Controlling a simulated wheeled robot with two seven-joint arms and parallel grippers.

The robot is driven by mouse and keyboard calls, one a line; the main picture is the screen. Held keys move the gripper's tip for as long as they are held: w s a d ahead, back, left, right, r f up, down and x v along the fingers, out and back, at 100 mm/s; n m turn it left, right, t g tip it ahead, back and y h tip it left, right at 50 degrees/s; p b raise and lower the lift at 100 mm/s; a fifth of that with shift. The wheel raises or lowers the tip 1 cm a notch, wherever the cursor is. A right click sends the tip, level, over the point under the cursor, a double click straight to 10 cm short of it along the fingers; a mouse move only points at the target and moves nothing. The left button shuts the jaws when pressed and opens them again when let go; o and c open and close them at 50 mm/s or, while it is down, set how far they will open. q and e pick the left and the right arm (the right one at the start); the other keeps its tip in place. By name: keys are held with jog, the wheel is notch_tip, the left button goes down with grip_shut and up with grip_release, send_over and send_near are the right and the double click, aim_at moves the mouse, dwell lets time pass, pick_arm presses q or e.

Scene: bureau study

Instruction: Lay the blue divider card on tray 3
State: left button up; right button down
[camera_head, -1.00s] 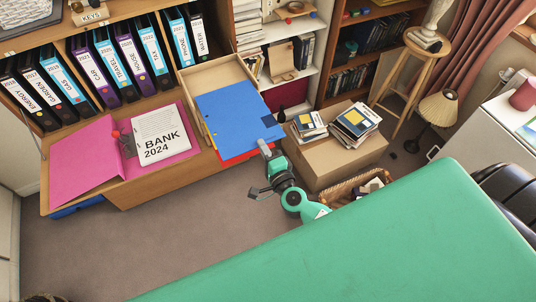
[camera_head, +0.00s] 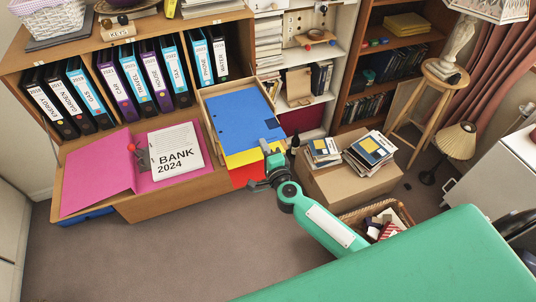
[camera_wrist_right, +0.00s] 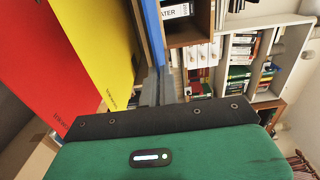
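The blue divider card (camera_head: 238,112) lies over a pale wooden tray (camera_head: 239,76) on the right of the bureau in the head view, with a dark tab near its right corner. A yellow card (camera_head: 246,157) and a red card (camera_head: 245,176) show under its near edge. My right gripper (camera_head: 270,151) is at the blue card's near right edge and looks shut on it. The right wrist view shows the fingers (camera_wrist_right: 160,84) together at the blue card (camera_wrist_right: 153,28), seen edge-on, with the yellow card apart to the left. No tray number is legible. My left gripper is not in view.
An open pink folder (camera_head: 97,175) with BANK 2024 papers (camera_head: 176,153) lies left of the tray. Ring binders (camera_head: 120,83) stand behind. A cardboard box (camera_head: 340,184) with books is to the right, above a wicker basket (camera_head: 403,211). The floor in front is clear.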

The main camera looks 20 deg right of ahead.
aim_at(259, 136)
jog(key=shift+w+a+b, duration=0.1)
jog(key=shift+w+b, duration=0.6)
jog(key=shift+w, duration=1.7)
jog(key=shift+s+f, duration=0.15)
jog(key=shift+f, duration=0.3)
jog(key=c, duration=1.7)
grip_release()
jog(key=o, duration=0.6)
jog(key=shift+c, duration=0.2)
